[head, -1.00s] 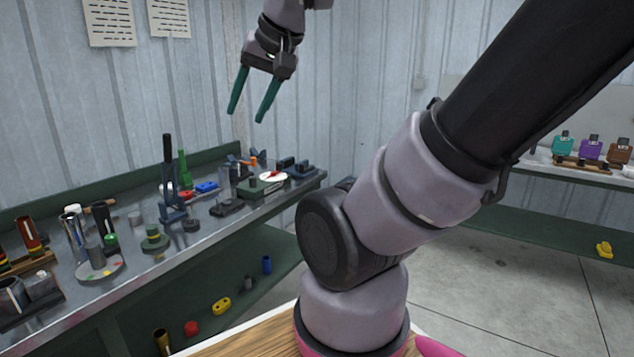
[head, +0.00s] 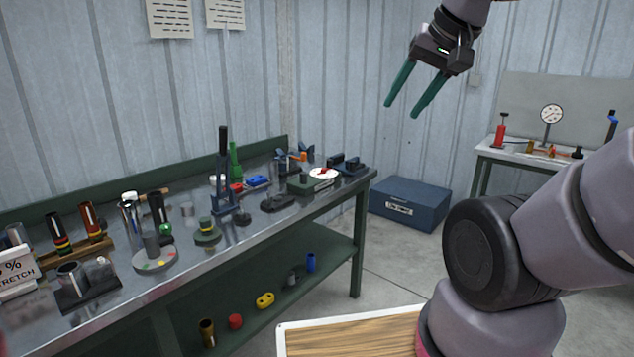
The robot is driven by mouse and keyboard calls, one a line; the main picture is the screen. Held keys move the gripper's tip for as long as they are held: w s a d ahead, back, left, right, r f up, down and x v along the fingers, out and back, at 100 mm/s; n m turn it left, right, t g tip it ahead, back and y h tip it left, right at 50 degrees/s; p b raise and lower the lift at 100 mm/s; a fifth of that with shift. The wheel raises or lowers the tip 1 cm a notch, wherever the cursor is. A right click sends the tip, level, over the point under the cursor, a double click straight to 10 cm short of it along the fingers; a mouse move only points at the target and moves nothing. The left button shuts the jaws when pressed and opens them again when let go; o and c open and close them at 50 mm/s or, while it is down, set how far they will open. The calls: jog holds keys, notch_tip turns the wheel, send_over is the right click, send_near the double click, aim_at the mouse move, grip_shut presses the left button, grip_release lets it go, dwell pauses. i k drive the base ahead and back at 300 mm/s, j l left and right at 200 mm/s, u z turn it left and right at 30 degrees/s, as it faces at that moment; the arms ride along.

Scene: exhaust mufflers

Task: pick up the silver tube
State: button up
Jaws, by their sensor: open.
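Several silver or grey cylinders stand on the metal workbench (head: 105,322) at left, and I cannot tell for certain which is the silver tube. A tall shiny silver tube (head: 129,217) with a pale top stands upright towards the back left. A wide, short silver tube (head: 70,279) sits on a dark holder near the front left. My gripper (head: 401,111), with two green fingers, is open and empty. It hangs in the air at upper right, well above and to the right of the bench, far from all these cylinders.
A black upright lever tool (head: 223,170) rises mid-bench. A round grey dish (head: 155,263) and striped tubes (head: 62,234) crowd the left part. A lower shelf (head: 325,268) holds small coloured parts. A blue box (head: 409,205) stands on the floor, with a second bench (head: 493,156) behind.

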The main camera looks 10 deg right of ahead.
aim_at(273, 168)
jog(key=u, duration=0.3)
jog(key=i+l+u, duration=0.55)
jog(key=u, duration=0.2)
jog(key=i+l, duration=0.2)
jog(key=l, duration=0.15)
jog(key=i+l+u, duration=0.1)
jog(key=l, duration=0.25)
jog(key=i+l, duration=0.2)
jog(key=l, duration=0.15)
jog(key=i+l, duration=0.2)
jog(key=l, duration=0.15)
jog(key=i+l+u, duration=0.1)
jog(key=l, duration=0.25)
jog(key=i+l, duration=0.2)
jog(key=l, duration=0.15)
jog(key=i+l+u, duration=0.1)
jog(key=l, duration=0.3)
jog(key=i, duration=0.05)
